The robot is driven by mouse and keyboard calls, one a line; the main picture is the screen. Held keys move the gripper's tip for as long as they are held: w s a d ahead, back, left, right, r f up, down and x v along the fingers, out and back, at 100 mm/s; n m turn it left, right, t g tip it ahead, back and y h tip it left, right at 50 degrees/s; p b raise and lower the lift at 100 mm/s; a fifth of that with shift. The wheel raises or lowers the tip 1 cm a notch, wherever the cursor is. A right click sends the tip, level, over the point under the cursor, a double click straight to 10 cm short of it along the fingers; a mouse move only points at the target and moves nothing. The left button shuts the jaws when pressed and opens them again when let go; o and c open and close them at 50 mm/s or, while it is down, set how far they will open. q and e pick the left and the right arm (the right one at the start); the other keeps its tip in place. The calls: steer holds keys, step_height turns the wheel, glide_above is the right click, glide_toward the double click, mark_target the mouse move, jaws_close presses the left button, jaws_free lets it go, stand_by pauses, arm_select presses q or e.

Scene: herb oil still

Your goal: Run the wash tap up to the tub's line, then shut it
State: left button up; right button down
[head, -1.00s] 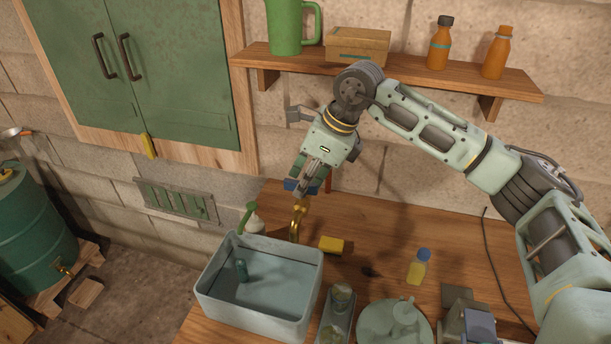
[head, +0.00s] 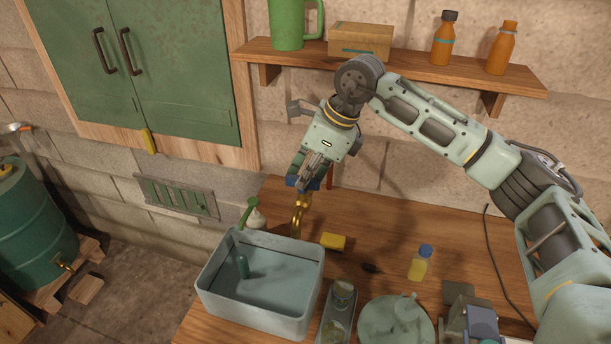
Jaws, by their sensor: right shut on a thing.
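The wash tap (head: 301,212) is a curved brass spout standing behind the tub on the wooden worktop. My right gripper (head: 304,182) is shut on its blue handle (head: 290,182), which is mostly hidden by the fingers. The tub (head: 312,288) is an open grey-blue box in front of the tap, and the spout comes down at its back right rim. A flat bluish surface shows inside, with a small teal upright thing (head: 243,267) in it. I cannot make out the line or a stream of water. My left gripper is not in view.
A yellow sponge (head: 333,242) and a yellow bottle with a blue cap (head: 420,262) stand right of the tub. A white and green brush (head: 254,214) is behind it. A shelf (head: 400,66) with bottles hangs above. A green barrel (head: 35,235) stands at left.

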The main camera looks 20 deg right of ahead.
steer(key=n+g+b, duration=0.1)
steer(key=n+b, duration=0.1)
steer(key=shift+w+f+n, duration=0.1)
steer(key=shift+n, duration=0.2)
steer(key=shift+n+g+y+b, duration=0.3)
steer(key=shift+n+g, duration=0.1)
steer(key=shift+n, duration=0.7)
steer(key=shift+w+n+g, duration=0.1)
steer(key=shift+n+g, duration=0.2)
steer(key=shift+n, duration=0.5)
steer(key=c, duration=1.8)
jaws_free()
